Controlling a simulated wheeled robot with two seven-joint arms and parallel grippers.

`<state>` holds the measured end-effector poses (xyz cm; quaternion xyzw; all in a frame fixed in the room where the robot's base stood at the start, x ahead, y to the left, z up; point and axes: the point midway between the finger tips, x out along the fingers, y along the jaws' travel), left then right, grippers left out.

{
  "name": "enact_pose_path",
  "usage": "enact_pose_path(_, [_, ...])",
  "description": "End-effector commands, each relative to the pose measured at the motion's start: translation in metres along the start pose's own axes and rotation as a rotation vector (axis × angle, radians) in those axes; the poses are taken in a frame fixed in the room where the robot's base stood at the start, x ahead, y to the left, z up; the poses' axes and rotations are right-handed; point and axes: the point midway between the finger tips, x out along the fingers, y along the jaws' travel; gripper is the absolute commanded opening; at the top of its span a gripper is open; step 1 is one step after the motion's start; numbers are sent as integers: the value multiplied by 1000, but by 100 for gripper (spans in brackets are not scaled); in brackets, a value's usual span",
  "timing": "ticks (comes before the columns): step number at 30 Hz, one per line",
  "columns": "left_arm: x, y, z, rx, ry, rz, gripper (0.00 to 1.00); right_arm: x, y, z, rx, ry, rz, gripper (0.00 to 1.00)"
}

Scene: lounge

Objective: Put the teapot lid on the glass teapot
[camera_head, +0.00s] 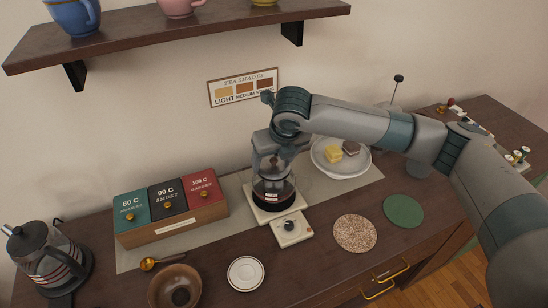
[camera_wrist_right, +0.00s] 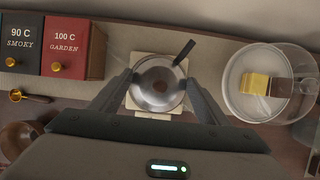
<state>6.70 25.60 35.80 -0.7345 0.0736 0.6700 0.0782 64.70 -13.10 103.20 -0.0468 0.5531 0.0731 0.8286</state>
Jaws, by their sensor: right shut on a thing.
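The glass teapot (camera_head: 273,192), with dark red liquid low inside, stands on a square pale base (camera_head: 258,216) at mid-counter. My right gripper (camera_head: 272,164) comes down from above, over the teapot's top. In the right wrist view, the right gripper (camera_wrist_right: 160,90) has a finger on each side of the round silver teapot lid (camera_wrist_right: 148,99) and is shut on it. A dark handle-like piece (camera_wrist_right: 184,52) sticks out behind the lid. The gripper hides the lid's rim and the teapot's mouth, so I cannot tell whether they touch. My left gripper is not in view.
A box of tea tins (camera_head: 172,209) stands left of the teapot, and a kettle (camera_head: 45,262) at far left. A plate with cakes (camera_head: 340,170) is close on the right. A saucer (camera_head: 246,273), bowl (camera_head: 175,289) and coasters (camera_head: 355,233) lie in front.

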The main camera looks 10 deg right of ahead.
Motion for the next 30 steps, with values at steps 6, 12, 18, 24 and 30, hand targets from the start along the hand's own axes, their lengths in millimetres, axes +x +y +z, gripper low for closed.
enact_pose_path(6, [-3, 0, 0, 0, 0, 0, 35, 1, 0, -1, 0, 0, 0, 47])
enact_pose_path(12, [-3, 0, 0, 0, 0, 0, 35, 2, 0, -1, 0, 1, -1, 47])
enact_pose_path(18, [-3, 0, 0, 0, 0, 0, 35, 2, 0, -1, 0, 1, -1, 91])
enact_pose_path(24, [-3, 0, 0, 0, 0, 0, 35, 2, 0, -1, 0, 1, 0, 91])
enact_pose_path(30, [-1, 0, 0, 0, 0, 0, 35, -2, 0, -1, 0, -1, 0, 91])
